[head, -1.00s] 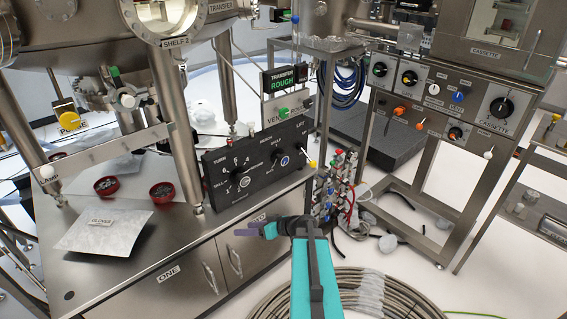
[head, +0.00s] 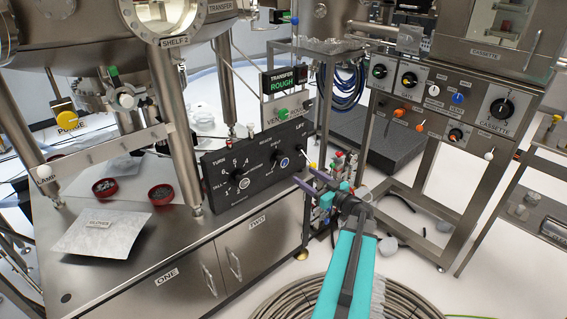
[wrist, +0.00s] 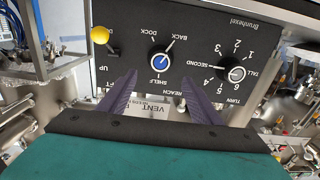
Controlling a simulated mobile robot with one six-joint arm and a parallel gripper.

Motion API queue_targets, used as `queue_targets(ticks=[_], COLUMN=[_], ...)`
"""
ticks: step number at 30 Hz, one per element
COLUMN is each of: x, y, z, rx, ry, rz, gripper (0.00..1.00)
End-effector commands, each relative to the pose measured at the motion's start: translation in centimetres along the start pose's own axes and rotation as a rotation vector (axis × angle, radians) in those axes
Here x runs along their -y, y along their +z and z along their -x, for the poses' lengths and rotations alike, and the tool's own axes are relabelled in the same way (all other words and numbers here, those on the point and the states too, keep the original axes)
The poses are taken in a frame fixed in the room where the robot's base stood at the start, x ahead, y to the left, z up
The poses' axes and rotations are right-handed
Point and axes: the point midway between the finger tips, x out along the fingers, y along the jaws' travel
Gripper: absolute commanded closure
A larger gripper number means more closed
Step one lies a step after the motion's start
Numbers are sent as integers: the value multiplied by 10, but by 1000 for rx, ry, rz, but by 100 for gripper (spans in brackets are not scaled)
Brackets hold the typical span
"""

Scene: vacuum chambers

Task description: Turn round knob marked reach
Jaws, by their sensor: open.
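The reach knob (head: 284,162) is a round dark knob with a blue centre on the black control panel (head: 222,200). In the wrist view, where the panel looks upside down, the reach knob (wrist: 161,62) has a white pointer line and the labels REACH, SHELF, DOCK and BACK around it. My gripper (head: 312,183) is at the panel's right end in the head view. In the wrist view my gripper (wrist: 159,80) has its two purple fingers apart, empty, with the knob between and beyond their tips. No contact shows.
A second knob (wrist: 236,74) marked TURN has a number dial. A yellow-tipped lever (wrist: 100,35) sits on the knob's other side. Coloured valves and tubing (head: 340,165) stand close to my gripper in the head view. Coiled hose (head: 290,300) lies on the floor.

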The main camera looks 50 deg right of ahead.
Motion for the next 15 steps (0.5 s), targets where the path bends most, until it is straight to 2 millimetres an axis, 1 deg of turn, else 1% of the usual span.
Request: queue_targets(ticks=[8, 11, 15], x=[1, 0, 0], y=[0, 0, 0], z=[-6, -13, -28], rx=[1, 1, 1], ry=[-3, -3, -4], rz=[-1, -1, -1], gripper=[42, 42, 42])
